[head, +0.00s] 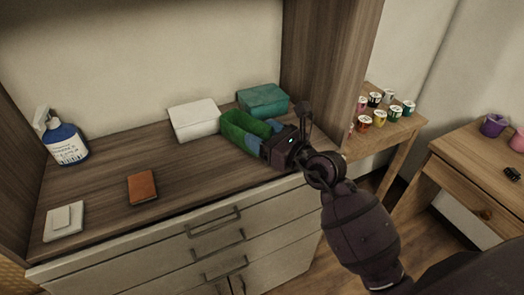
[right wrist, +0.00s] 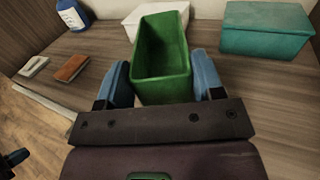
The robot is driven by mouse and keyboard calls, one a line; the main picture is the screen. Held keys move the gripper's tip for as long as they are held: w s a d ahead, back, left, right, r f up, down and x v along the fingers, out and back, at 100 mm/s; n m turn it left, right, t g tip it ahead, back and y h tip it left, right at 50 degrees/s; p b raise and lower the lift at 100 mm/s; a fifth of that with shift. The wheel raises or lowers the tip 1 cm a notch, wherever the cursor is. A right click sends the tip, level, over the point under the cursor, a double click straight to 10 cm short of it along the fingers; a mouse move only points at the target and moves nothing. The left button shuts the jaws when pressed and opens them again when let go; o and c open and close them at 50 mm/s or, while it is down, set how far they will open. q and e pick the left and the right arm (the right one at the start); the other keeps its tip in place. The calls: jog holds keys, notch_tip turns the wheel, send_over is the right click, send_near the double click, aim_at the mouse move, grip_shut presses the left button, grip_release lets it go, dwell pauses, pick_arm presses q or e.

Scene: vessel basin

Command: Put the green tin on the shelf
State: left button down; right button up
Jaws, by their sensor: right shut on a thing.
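The green tin (head: 242,127) is an open-topped rectangular box on the brown wooden surface of the cabinet. My right gripper (head: 253,139) reaches it from the front right. In the right wrist view, its blue fingers (right wrist: 166,85) stand on both sides of the green tin (right wrist: 163,62), and it is shut on the tin. The tin looks upright and empty inside. Whether its base touches the wood is hidden by the gripper.
A white box (head: 194,119) and a teal box (head: 263,101) stand behind the tin. A tall wooden panel (head: 325,65) rises at the right. Several small cups (head: 379,119) stand on a side table.

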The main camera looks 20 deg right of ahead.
notch_tip(320, 180, down, 4)
jog(key=shift+f+b, duration=0.2)
jog(key=shift+b, duration=0.5)
jog(key=shift+f, duration=0.2)
jog(key=shift+r, duration=0.15)
jog(key=o, duration=0.5)
jog(key=shift+f, duration=0.2)
jog(key=o, duration=0.5)
jog(key=shift+c, duration=0.2)
